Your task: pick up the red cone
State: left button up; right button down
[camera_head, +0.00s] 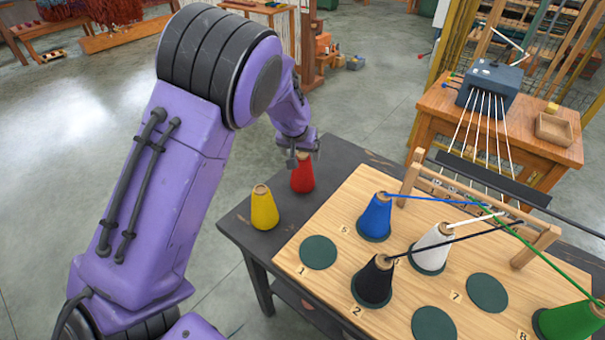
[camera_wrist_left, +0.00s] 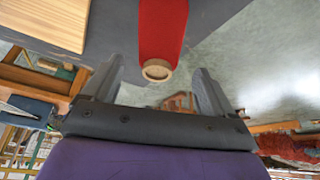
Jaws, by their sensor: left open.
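The red cone (camera_head: 302,176) stands upright on the dark table (camera_head: 345,152), near its far left edge, behind the yellow cone. My left gripper (camera_head: 303,150) is at the top of the red cone, and its fingers partly hide that top. In the left wrist view the red cone (camera_wrist_left: 162,32) shows its tan tip between the two open fingers of my left gripper (camera_wrist_left: 160,85). Gaps show between the cone and both fingers there. My right gripper is not in view.
A yellow cone (camera_head: 264,208) stands close in front of the red one. A wooden board (camera_head: 345,212) to the right holds blue (camera_head: 376,216), black (camera_head: 374,280), white (camera_head: 432,247) and green (camera_head: 570,320) cones, with threads running to a wooden frame (camera_head: 410,178).

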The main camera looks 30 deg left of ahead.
aim_at(303, 170)
pick_arm(q)
jog(key=x, duration=0.4)
jog(key=shift+w+d+f+p, duration=0.1)
jog(key=shift+w+f+p, duration=0.05)
jog(key=shift+p, duration=0.2)
jog(key=c, duration=1.6)
